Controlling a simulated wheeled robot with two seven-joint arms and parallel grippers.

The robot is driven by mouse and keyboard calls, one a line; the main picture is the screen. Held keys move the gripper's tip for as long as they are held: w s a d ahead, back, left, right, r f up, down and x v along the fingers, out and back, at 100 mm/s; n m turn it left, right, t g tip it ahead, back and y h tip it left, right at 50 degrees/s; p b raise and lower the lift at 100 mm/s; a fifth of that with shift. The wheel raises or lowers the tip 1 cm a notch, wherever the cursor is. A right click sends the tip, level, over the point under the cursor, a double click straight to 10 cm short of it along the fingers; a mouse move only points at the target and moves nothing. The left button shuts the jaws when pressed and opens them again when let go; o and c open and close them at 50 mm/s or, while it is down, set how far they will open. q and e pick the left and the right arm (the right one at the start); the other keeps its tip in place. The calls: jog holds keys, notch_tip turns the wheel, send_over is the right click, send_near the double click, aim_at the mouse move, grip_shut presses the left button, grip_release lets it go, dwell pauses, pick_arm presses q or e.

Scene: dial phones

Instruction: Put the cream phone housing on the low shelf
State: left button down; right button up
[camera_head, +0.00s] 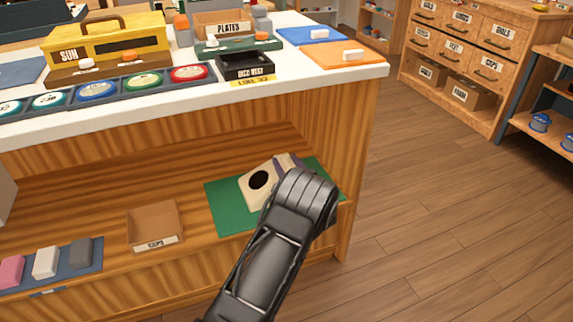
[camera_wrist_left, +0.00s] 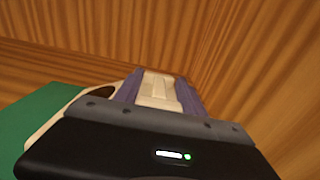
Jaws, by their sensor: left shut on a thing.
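The cream phone housing (camera_head: 258,184), with a dark round opening, is over the green mat (camera_head: 228,213) on the low shelf (camera_head: 100,200). My left gripper (camera_head: 288,162) is shut on it; the arm hides its right part. In the left wrist view the purple-grey fingers (camera_wrist_left: 160,88) close on a cream part of the housing (camera_wrist_left: 158,92), and the green mat (camera_wrist_left: 30,115) lies below at the left. I cannot tell whether the housing touches the mat. My right gripper is not in view.
An open wooden box (camera_head: 155,222) and a blue mat with pink, white and grey blocks (camera_head: 46,262) stand left on the shelf. The counter top (camera_head: 340,80) overhangs above. The shelf's wooden end wall (camera_wrist_left: 270,60) is close at the right.

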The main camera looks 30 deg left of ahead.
pick_arm(q)
jog(key=c, duration=1.1)
grip_release()
jog(key=shift+f, duration=0.15)
jog(key=shift+c, duration=0.2)
jog(key=o, duration=0.5)
jog(key=shift+c, duration=0.2)
jog(key=shift+r, duration=0.25)
jog(key=p+v, duration=0.3)
jog(key=v, duration=0.9)
